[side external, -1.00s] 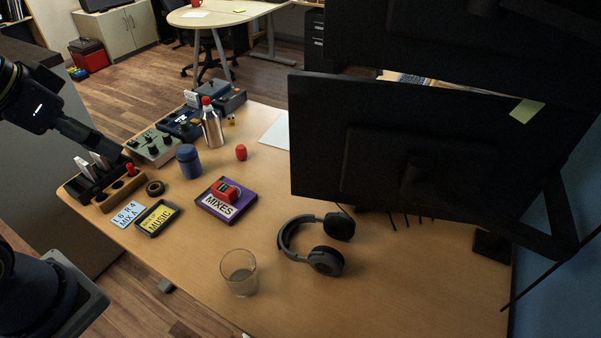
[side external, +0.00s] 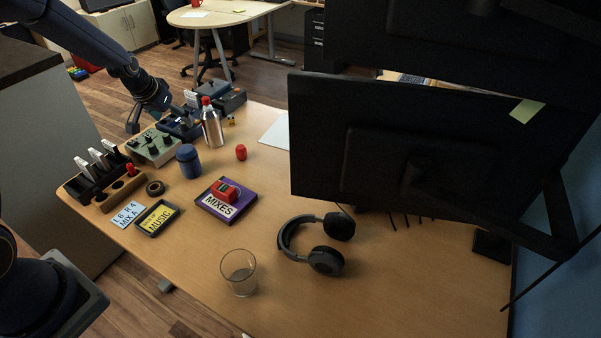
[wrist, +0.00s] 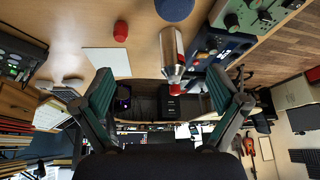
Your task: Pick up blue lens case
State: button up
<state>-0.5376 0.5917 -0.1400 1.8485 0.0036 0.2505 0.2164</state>
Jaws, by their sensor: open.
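The blue lens case appears to be the upright blue cylinder (side external: 188,161) on the left part of the desk. In the wrist view a round blue top (wrist: 174,9), cut by the upper edge, appears to be the same thing. My gripper (side external: 160,115) is above the back left edge of the desk, behind and left of the case and apart from it. In the wrist view my gripper (wrist: 160,95) has its two fingers spread wide with nothing between them in grasp.
A metal bottle with a red cap (side external: 211,126) stands behind the case. A green control box (side external: 154,147) is to its left, and a small red item (side external: 241,152) to its right. A purple MIXES box (side external: 226,208) lies in front. Large monitors (side external: 400,150) block the right side.

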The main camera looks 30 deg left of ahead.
aim_at(185, 151)
jog(key=shift+n+g, duration=0.3)
jog(key=a+f, duration=0.1)
jog(key=f, duration=0.3)
jog(key=w+a+f, duration=0.1)
jog(key=f, duration=0.4)
jog(key=w+f, duration=0.1)
jog(key=f, duration=0.4)
jog(key=shift+a, duration=0.4)
jog(key=shift+a+x, duration=0.2)
jog(key=shift+x, duration=2.6)
jog(key=shift+s, duration=0.15)
jog(key=shift+c, duration=0.3)
jog(key=c, duration=1.3)
jog(key=shift+r, duration=0.1)
jog(key=shift+c, duration=0.8)
